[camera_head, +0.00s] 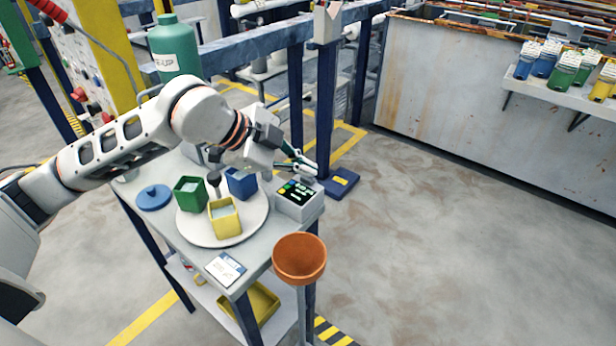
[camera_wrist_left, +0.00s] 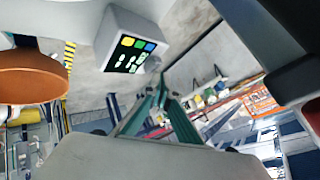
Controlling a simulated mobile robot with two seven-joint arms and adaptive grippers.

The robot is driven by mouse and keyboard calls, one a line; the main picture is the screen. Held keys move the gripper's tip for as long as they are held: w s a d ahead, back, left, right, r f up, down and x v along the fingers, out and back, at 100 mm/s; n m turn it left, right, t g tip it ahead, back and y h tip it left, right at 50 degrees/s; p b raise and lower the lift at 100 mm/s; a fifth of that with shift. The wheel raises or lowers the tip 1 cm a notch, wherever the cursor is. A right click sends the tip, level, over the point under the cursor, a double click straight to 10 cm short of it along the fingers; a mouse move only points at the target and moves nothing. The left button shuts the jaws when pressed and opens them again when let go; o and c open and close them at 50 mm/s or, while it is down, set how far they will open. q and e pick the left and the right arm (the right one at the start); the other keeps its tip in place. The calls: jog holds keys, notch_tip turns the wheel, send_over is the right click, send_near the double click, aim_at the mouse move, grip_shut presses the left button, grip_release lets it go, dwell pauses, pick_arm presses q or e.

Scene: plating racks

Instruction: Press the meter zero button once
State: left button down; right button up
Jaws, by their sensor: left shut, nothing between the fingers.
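The meter (camera_head: 298,207) is a small white box with a black display on the right edge of the grey cart top. It also shows in the left wrist view (camera_wrist_left: 132,45), with yellow, green and blue buttons (camera_wrist_left: 139,43) beside the lit display. I cannot read which button is the zero button. My left gripper (camera_head: 308,168) is shut and empty, its slim green fingers just above and behind the meter in the head view. Its fingers (camera_wrist_left: 160,85) also show in the left wrist view, with the tips apparently clear of the buttons. My right gripper is out of view.
A round white tray (camera_head: 238,232) holds green (camera_head: 190,193), yellow (camera_head: 224,217) and blue (camera_head: 241,183) cups. A blue lid (camera_head: 153,197) and a card (camera_head: 225,268) lie on the cart.

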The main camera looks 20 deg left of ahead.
aim_at(305, 179)
pick_arm(q)
jog(key=shift+f, duration=0.5)
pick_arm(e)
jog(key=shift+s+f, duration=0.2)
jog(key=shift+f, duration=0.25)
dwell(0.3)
pick_arm(q)
jog(key=shift+r, duration=0.1)
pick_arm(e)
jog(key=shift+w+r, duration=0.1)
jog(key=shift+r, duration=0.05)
pick_arm(q)
jog(key=shift+r+p, duration=0.4)
jog(key=shift+r, duration=0.45)
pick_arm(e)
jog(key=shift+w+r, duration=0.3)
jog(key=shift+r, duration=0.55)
pick_arm(q)
jog(key=shift+r, duration=0.1)
jog(key=shift+r+p, duration=1.6)
jog(key=shift+r, duration=0.85)
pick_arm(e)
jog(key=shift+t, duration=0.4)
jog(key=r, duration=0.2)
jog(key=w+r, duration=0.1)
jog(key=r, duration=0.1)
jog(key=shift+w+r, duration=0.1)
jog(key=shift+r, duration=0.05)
pick_arm(q)
jog(key=shift+f, duration=0.1)
